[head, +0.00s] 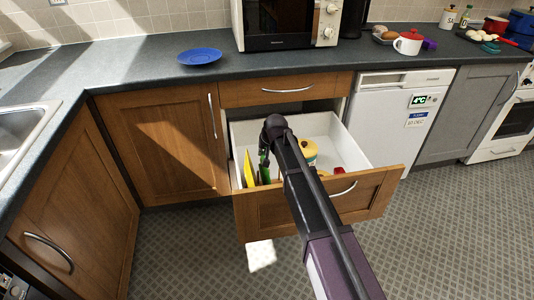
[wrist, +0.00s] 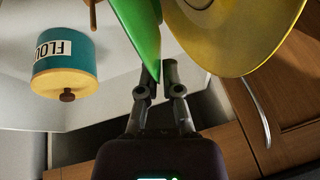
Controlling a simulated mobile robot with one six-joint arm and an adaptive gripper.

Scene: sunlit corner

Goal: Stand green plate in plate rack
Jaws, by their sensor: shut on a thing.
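The green plate (wrist: 138,35) is held on edge in the wrist view, with its rim between the fingertips of my gripper (wrist: 158,78). In the head view the green plate (head: 264,166) shows as a thin upright strip inside the open drawer (head: 353,150), partly hidden by my arm. A yellow plate (wrist: 235,35) stands beside it, close to the fingers; it also shows in the head view (head: 249,169). A short wooden peg (wrist: 93,15) shows at the top of the wrist view, perhaps part of the plate rack. The rest of the rack is hidden.
A teal flour canister (wrist: 65,65) with a yellowish lid is in the drawer. The wooden drawer front (head: 375,195) stands out over the floor. A blue plate (head: 199,56) lies on the counter (head: 150,68).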

